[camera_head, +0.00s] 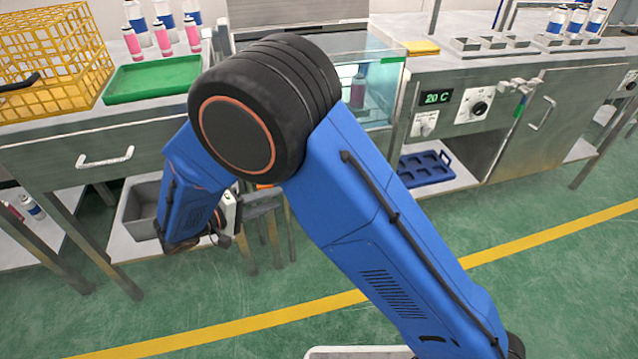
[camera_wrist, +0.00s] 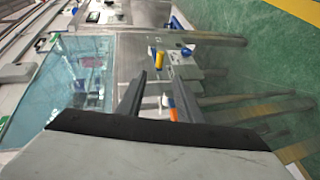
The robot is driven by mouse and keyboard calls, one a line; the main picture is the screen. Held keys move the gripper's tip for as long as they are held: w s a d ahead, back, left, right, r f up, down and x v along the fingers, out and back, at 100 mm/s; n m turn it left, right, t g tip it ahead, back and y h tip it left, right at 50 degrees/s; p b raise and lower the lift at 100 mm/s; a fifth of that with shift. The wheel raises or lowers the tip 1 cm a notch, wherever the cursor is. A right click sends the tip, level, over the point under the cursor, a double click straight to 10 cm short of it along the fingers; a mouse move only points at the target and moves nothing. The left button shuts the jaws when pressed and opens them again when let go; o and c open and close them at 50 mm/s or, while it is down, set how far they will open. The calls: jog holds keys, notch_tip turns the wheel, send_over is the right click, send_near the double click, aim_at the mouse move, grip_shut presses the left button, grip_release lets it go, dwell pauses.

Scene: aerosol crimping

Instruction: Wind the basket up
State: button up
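My gripper (camera_wrist: 159,78) is open and empty in the wrist view, its two dark fingers pointing at a grey metal panel (camera_wrist: 130,58). A small yellow grip-like part (camera_wrist: 153,52) and a blue part (camera_wrist: 187,50) show just beyond the fingertips. I cannot tell whether either belongs to a winder. The glass-walled water tank (camera_wrist: 62,85) is left of the fingers. In the head view the tank (camera_head: 385,85) stands behind my arm, with a pink can (camera_head: 357,90) inside. The basket in the tank cannot be made out. My arm hides the tank's left front.
A yellow wire basket (camera_head: 55,55) and a green tray (camera_head: 152,82) are on the left bench. A control panel reading 20 C (camera_head: 437,98) is right of the tank. A blue crate (camera_head: 425,168) is on a lower shelf. Green floor is open in front.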

jog(key=x, duration=1.7)
jog(key=shift+r, duration=0.1)
grip_shut()
